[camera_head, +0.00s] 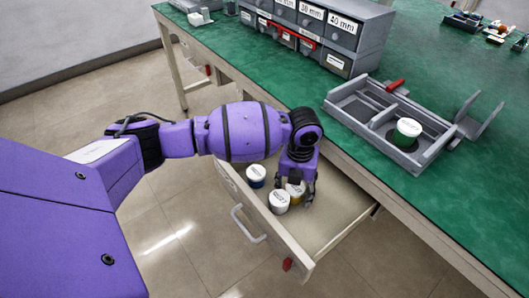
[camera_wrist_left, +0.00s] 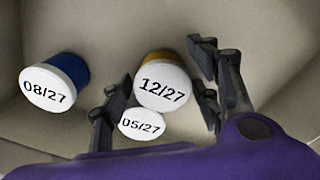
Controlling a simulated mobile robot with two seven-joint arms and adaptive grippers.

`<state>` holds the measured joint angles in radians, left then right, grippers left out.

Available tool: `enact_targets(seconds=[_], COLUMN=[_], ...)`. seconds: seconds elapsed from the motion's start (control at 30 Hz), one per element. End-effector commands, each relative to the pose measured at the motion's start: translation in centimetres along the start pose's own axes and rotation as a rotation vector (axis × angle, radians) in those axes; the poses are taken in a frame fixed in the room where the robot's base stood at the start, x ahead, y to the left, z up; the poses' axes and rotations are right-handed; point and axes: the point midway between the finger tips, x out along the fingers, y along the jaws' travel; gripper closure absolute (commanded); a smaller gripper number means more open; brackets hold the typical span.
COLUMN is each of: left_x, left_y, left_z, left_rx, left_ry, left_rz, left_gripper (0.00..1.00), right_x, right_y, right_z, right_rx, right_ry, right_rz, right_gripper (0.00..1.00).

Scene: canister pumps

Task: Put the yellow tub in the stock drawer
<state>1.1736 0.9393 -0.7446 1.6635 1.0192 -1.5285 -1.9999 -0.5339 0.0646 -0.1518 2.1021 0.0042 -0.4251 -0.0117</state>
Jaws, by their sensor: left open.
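The stock drawer (camera_head: 335,205) is pulled open below the green bench top. The yellow tub (camera_head: 297,188) is inside it, partly hidden by my left gripper (camera_head: 299,192). In the left wrist view the yellow tub (camera_wrist_left: 163,85) has a white lid marked 12/27. My left gripper (camera_wrist_left: 161,92) is open there, with its fingers on either side of the yellow tub and apart from each other. I cannot tell whether a finger touches it. My right gripper is in neither view.
A blue tub marked 08/27 (camera_wrist_left: 52,83) and a tub marked 05/27 (camera_wrist_left: 141,123) stand close by in the drawer. The drawer's right part is clear. On the bench, a grey fixture (camera_head: 365,112) holds a green tub (camera_head: 408,131), and a labelled drawer cabinet (camera_head: 340,35) stands behind.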

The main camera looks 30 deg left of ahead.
Motion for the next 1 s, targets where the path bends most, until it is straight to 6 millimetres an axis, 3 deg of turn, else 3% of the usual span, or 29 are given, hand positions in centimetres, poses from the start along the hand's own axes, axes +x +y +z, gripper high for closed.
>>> enact_targets(seconds=[0.53,0.7,1.0], left_x=[-10.6,-12.0,-12.3], left_y=[-0.2,-0.2,-0.2], left_z=[0.3,0.2,0.2], left_rx=[0.001,0.001,0.001], left_ry=[-0.009,-0.006,-0.004], left_rz=[-0.004,-0.004,-0.003], left_gripper=[0.43,0.43,0.43], right_x=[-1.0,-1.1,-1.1], right_y=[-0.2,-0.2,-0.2], right_z=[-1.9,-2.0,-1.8], right_rx=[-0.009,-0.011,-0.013], right_ry=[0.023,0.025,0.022], right_rz=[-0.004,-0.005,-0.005], right_gripper=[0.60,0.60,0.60])
